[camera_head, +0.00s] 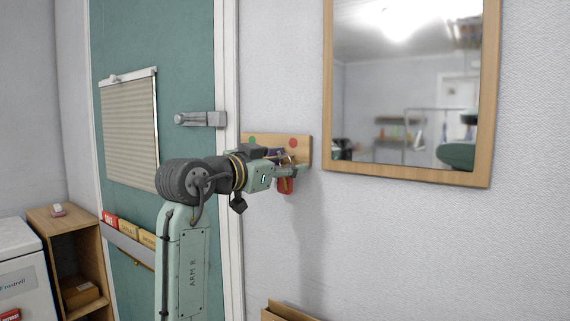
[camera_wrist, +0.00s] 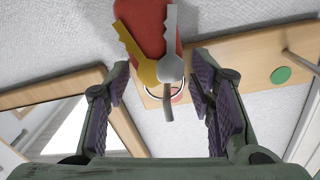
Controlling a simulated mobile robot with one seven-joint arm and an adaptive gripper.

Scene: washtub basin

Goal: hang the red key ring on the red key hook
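The red key ring has a red tag (camera_wrist: 146,22), a gold key (camera_wrist: 138,62) and a silver key (camera_wrist: 171,45) on a thin metal ring. In the wrist view, which is upside down, the ring appears looped around the grey red key hook (camera_wrist: 168,106), with part of a red dot behind it. The tag and keys hang below the hook. My gripper (camera_wrist: 160,88) is open, its fingers spread on either side and apart from the ring and keys. The red tag (camera_head: 285,186) also shows below my gripper (camera_head: 300,170) in the head view.
The wooden hook board (camera_head: 303,147) is on the wall, with a green dot (camera_wrist: 281,75) and another hook (camera_wrist: 300,62) beside it. A wood-framed mirror (camera_head: 410,174) hangs close to the right. A teal door (camera_head: 180,80) with a handle (camera_head: 200,119) is at left.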

